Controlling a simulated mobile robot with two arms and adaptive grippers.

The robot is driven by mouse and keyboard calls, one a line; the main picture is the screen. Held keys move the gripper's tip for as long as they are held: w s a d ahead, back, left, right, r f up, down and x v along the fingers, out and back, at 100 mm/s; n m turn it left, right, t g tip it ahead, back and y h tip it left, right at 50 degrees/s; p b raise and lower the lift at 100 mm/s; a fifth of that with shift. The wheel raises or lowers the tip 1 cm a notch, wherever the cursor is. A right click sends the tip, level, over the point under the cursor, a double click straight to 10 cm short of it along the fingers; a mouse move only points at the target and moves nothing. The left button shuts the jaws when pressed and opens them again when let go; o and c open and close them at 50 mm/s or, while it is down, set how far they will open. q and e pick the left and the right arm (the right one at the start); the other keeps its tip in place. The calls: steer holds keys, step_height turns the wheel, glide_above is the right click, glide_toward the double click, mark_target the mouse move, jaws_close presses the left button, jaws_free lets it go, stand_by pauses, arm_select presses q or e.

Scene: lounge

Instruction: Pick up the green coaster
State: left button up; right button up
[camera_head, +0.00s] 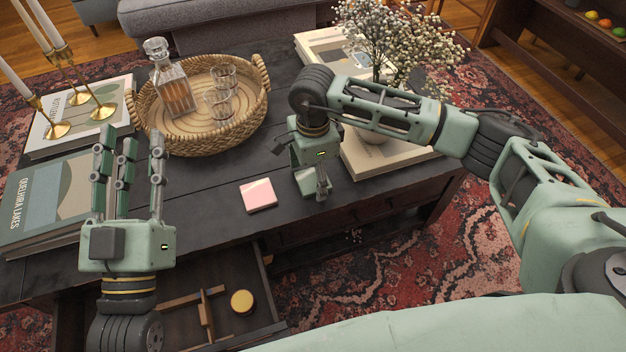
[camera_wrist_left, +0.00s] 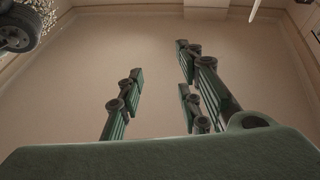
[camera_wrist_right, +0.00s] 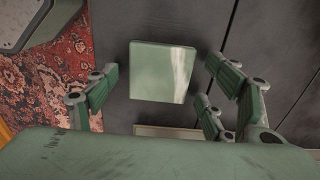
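The green coaster (camera_wrist_right: 162,72) is a flat square on the dark table, seen from above in the right wrist view, with a bright glare strip on its right side. In the head view the coaster (camera_head: 316,179) is partly hidden by my right gripper (camera_head: 318,190). My right gripper hangs fingers-down above it. In the right wrist view its fingers (camera_wrist_right: 160,82) are spread to either side of the coaster, with nothing between them visibly gripped. My left gripper (camera_head: 131,142) is open and empty, fingers pointing up, at the table's left front.
A pink coaster (camera_head: 258,195) lies left of my right gripper. A wicker tray (camera_head: 262,98) with a decanter (camera_head: 172,82) and glasses stands behind. Books (camera_head: 45,200) and candlesticks are at left. A flower vase (camera_head: 372,130) is behind my right arm. An open drawer (camera_head: 180,318) sticks out in front.

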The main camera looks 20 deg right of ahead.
steer(key=c, duration=1.1)
steer(key=shift+c, duration=0.4)
steer(key=shift+r, duration=0.1)
